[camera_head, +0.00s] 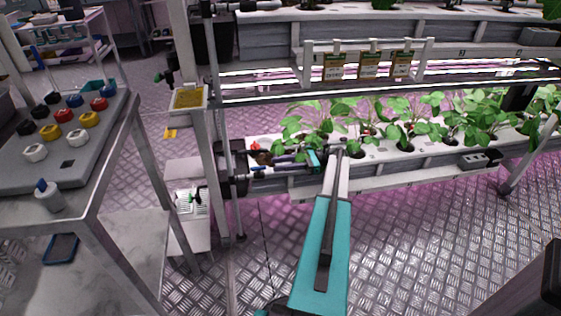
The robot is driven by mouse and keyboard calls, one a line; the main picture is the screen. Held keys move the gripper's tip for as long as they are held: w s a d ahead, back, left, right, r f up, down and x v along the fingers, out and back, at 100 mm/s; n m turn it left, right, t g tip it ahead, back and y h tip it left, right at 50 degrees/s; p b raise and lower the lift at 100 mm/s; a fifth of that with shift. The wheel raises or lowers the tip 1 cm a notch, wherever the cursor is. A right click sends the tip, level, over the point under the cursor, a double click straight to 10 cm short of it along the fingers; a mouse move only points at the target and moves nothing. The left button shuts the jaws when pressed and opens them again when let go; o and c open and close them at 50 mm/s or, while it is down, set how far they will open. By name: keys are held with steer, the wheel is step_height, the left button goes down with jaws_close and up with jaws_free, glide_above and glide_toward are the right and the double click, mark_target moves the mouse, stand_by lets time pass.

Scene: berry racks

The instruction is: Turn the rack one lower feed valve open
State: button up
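The rack's lower tier has a feed pipe with dark fittings at its left end, beside the upright post. My teal arm reaches up from the bottom centre to the lower tier. My gripper (272,158) points left at the arm's end, close to the valve. Its fingers are small and dark against the pipe, so I cannot tell their opening or whether they touch the valve.
Strawberry plants (405,118) fill the lower channel to the right. A label rail (367,55) hangs above. A grey table (100,190) with coloured knobs stands at the left. Patterned metal floor (420,235) is clear at right.

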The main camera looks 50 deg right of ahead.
steer(key=shift+s+d+r+p, duration=0.2)
steer(key=shift+d+p, duration=0.15)
steer(key=shift+p, duration=0.55)
steer(key=p+v, duration=0.1)
steer(key=p, duration=0.4)
steer(key=shift+s+d+f, duration=0.1)
steer(key=shift+s+d, duration=0.05)
steer(key=shift+s, duration=0.1)
